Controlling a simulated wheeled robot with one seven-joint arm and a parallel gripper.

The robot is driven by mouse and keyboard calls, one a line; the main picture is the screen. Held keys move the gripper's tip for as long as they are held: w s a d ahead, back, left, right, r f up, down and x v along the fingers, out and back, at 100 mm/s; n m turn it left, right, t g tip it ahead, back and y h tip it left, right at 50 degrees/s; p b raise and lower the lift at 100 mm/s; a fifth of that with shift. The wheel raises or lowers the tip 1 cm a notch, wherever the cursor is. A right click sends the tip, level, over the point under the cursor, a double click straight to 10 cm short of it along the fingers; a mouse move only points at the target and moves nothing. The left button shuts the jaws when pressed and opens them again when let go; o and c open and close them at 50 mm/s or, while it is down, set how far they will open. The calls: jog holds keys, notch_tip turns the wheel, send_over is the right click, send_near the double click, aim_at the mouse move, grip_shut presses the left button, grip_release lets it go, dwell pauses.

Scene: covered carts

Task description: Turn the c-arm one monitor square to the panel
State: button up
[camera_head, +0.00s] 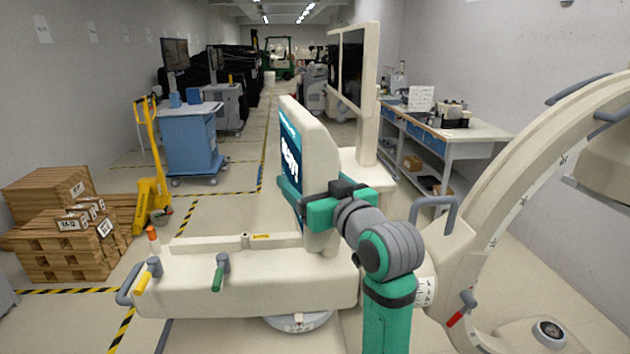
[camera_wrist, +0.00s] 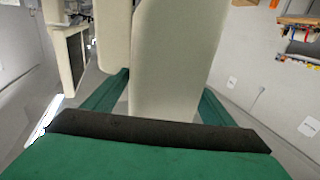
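A cream monitor (camera_head: 316,165) with a dark teal lit screen (camera_head: 290,160) stands on the near cream cart (camera_head: 240,290). It is seen nearly edge-on in the head view, its screen facing left. My gripper (camera_head: 305,205) is at its lower near edge, one green finger on the screen side and the other on the back side. In the wrist view the monitor's cream edge (camera_wrist: 172,60) stands between the two fingers (camera_wrist: 165,90). Whether both fingers press on it is unclear. Which surface is the panel cannot be told for sure.
A second cream monitor (camera_head: 352,65) stands behind. A large curved C-arm (camera_head: 500,190) fills the right. The cart top carries coloured handles (camera_head: 219,272). A yellow pallet jack (camera_head: 150,180), wooden crates (camera_head: 70,225), a blue cart (camera_head: 190,145) and a bench (camera_head: 450,135) stand around.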

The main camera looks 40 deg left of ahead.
jog(key=shift+s+f, duration=0.1)
dwell(0.3)
jog(key=s+v, duration=0.2)
jog(key=v, duration=1)
jog(key=shift+s+a, duration=0.25)
jog(key=shift+a, duration=0.1)
dwell(0.8)
dwell(0.4)
jog(key=v, duration=1)
jog(key=shift+s+d, duration=0.25)
jog(key=shift+d, duration=0.1)
